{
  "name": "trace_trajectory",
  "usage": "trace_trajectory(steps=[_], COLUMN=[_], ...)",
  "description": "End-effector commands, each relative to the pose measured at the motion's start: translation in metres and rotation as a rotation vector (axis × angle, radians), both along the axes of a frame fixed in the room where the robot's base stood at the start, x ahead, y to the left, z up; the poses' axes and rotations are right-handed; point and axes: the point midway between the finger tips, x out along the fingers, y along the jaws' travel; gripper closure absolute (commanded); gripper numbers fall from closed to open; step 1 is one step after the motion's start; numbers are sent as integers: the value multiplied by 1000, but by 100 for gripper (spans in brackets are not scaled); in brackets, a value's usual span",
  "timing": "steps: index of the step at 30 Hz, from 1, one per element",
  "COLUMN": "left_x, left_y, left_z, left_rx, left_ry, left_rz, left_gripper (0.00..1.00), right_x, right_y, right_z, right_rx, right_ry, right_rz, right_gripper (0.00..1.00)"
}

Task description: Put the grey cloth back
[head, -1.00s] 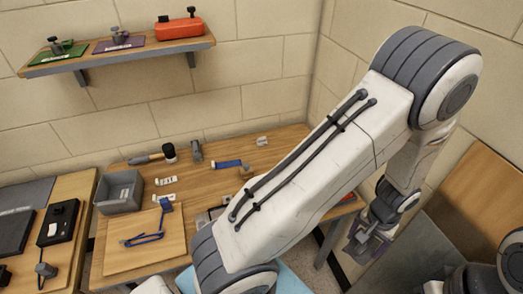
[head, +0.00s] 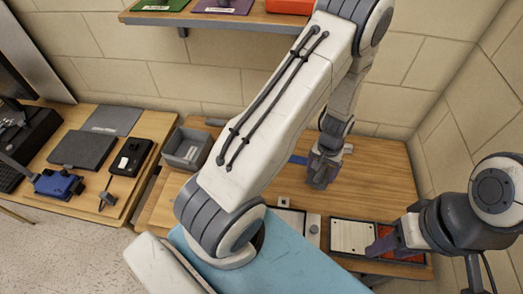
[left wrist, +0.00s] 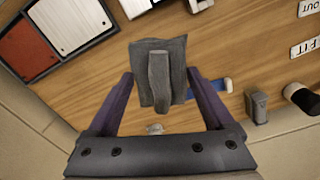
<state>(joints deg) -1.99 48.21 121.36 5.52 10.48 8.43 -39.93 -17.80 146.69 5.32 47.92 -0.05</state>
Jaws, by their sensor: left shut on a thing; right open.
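My left gripper (head: 320,172) is above the wooden table (head: 385,175), in the middle of the head view. In the left wrist view my left gripper (left wrist: 162,100) is shut on the grey cloth (left wrist: 176,85), a dark grey piece with a raised fold in its middle. The cloth hangs between the purple fingers over the table. In the head view I cannot clearly tell the cloth from the gripper. My right gripper (head: 380,245) is open, low over the red and white trays at the table's front right.
A white-lined tray (head: 353,237) lies at the table's front; it also shows in the left wrist view (left wrist: 70,22). A grey bin (head: 186,148) stands at the left. A shelf (head: 215,20) hangs behind.

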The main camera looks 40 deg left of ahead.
Motion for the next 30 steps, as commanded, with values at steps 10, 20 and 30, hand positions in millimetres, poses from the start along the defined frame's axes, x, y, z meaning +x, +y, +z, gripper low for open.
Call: trace_trajectory(steps=[10,20,30], left_x=[-37,-55,-54], left_y=[163,191,190], left_z=[-33,-50,-88], left_rx=[9,18,17], left_ry=[4,2,3], left_rz=[333,393,391], left_gripper=[58,58,58], right_x=[0,0,0], right_y=[0,0,0], right_z=[50,49,11], right_rx=[0,0,0], right_ry=[0,0,0], right_rz=[3,3,-3], right_gripper=[50,50,50])
